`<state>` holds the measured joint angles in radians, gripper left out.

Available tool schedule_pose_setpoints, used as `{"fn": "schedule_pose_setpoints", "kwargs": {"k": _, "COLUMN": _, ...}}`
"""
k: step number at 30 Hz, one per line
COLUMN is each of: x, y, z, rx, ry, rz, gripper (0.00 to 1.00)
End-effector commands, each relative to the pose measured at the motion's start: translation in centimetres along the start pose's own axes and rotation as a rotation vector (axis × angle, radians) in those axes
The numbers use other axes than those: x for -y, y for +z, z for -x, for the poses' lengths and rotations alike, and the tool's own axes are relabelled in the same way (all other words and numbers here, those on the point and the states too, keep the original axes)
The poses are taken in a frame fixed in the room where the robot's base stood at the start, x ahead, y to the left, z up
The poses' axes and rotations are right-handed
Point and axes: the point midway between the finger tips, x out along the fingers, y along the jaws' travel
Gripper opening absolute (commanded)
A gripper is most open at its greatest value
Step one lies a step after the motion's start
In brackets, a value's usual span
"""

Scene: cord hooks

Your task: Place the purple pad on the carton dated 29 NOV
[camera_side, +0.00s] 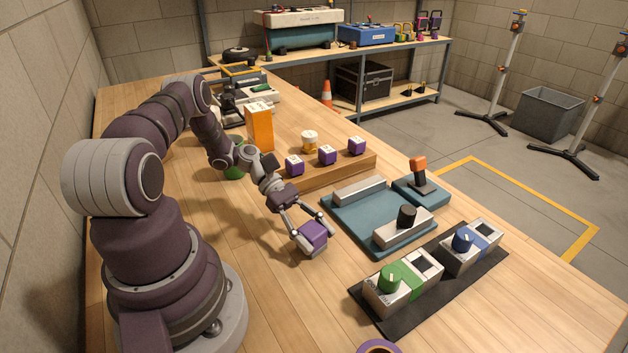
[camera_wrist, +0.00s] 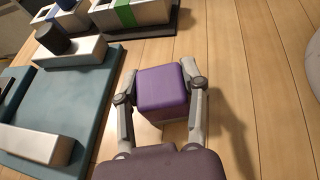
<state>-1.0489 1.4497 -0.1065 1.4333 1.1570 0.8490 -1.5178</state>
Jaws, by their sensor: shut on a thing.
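My gripper (camera_side: 315,236) is shut on a purple block (camera_side: 313,234), with one finger on each side of it. In the wrist view the purple block (camera_wrist: 162,88) sits level between the fingers, its plain purple top showing. It is low over the wooden table; I cannot tell whether it touches the wood. Three small purple cartons with pale printed faces, the left (camera_side: 294,165), middle (camera_side: 327,155) and right (camera_side: 356,146), stand in a row on a wooden riser (camera_side: 340,170) beyond the gripper. Their print is too small to read, so I cannot tell which says 29 NOV.
A teal fixture (camera_side: 358,223) with metal blocks and a black knob lies right of my gripper. A dark mat (camera_side: 440,285) holds units with green and blue knobs. An orange carton (camera_side: 261,127) and a yellow-and-white jar (camera_side: 309,142) stand behind.

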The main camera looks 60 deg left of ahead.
Motion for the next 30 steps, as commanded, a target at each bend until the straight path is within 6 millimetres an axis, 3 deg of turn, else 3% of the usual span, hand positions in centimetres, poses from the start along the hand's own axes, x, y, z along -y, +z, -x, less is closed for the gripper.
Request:
{"fn": "schedule_pose_setpoints", "kwargs": {"k": 8, "x": -0.1, "y": 0.7, "z": 0.3, "rx": -0.001, "ry": 0.001, "rz": -0.002, "gripper": 0.05}}
{"fn": "schedule_pose_setpoints", "kwargs": {"k": 18, "x": 0.0, "y": 7.3, "z": 3.1, "rx": -0.003, "ry": 0.001, "rz": -0.005, "gripper": 0.05}}
{"fn": "schedule_pose_setpoints", "kwargs": {"k": 22, "x": -0.4, "y": 8.8, "z": 3.8, "rx": -0.001, "ry": 0.037, "rz": 0.013, "gripper": 0.05}}
{"fn": "schedule_pose_setpoints", "kwargs": {"k": 26, "x": -2.5, "y": 8.9, "z": 4.9, "rx": -0.001, "ry": 0.256, "rz": 0.109, "gripper": 0.05}}
{"fn": "schedule_pose_setpoints", "kwargs": {"k": 30, "x": -5.5, "y": 7.4, "z": 7.7, "rx": -0.002, "ry": 0.625, "rz": 0.265, "gripper": 0.05}}
